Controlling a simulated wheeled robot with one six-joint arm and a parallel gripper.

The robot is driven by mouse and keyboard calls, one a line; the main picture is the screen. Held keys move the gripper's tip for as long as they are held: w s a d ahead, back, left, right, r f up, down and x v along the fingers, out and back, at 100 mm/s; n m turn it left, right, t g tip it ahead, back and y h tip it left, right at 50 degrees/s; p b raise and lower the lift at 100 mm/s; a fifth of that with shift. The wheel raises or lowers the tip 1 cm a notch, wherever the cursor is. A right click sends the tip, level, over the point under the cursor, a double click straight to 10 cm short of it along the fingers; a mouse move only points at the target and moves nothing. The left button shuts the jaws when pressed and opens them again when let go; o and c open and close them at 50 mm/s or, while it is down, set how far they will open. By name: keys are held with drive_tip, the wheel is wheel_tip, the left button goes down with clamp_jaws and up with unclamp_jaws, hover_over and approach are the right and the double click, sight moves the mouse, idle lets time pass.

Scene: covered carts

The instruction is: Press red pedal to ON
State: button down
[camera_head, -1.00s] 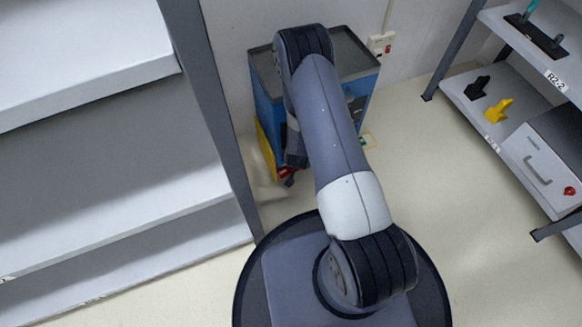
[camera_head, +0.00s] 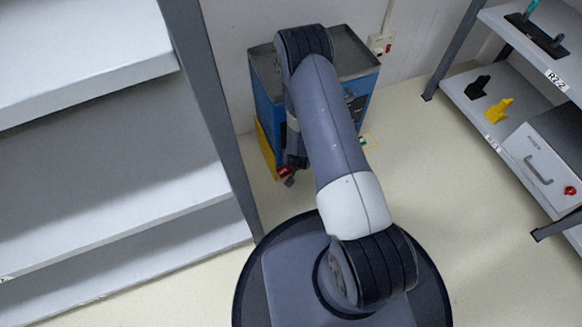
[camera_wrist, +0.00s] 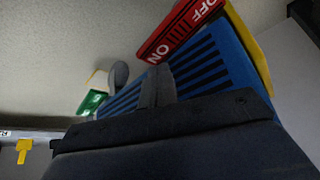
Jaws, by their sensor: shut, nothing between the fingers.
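The red pedal (camera_wrist: 180,28) shows at the top of the wrist view, with white ON and OFF lettering and black stripes between. It sits by the blue cart's slotted side (camera_wrist: 205,65); which end is down I cannot tell. In the head view a small red part of it (camera_head: 285,171) shows low at the cart's front-left, beside my arm. My gripper (camera_wrist: 158,84) is shut and empty in the wrist view, its dark tip just below the pedal's ON end. Contact between them is not clear. My arm hides much of the cart's front in the head view.
The blue cart (camera_head: 347,55) with a grey tray top stands against the wall. A yellow panel (camera_head: 265,149) is at its left side. A grey shelf (camera_head: 110,160) stands close at left, another shelf (camera_head: 510,125) at right.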

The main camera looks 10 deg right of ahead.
drive_tip(key=shift+f+b, duration=0.7)
drive_tip(key=shift+f, duration=0.15)
drive_tip(key=shift+r, duration=0.15)
drive_tip(key=shift+r+p, duration=2.5)
drive_tip(key=shift+r, duration=0.95)
drive_tip(key=shift+f, duration=0.2)
wheel_tip(320, 180, down, 7)
drive_tip(key=b, duration=0.5)
drive_tip(key=shift+r, duration=0.25)
drive_tip(key=shift+r, duration=0.1)
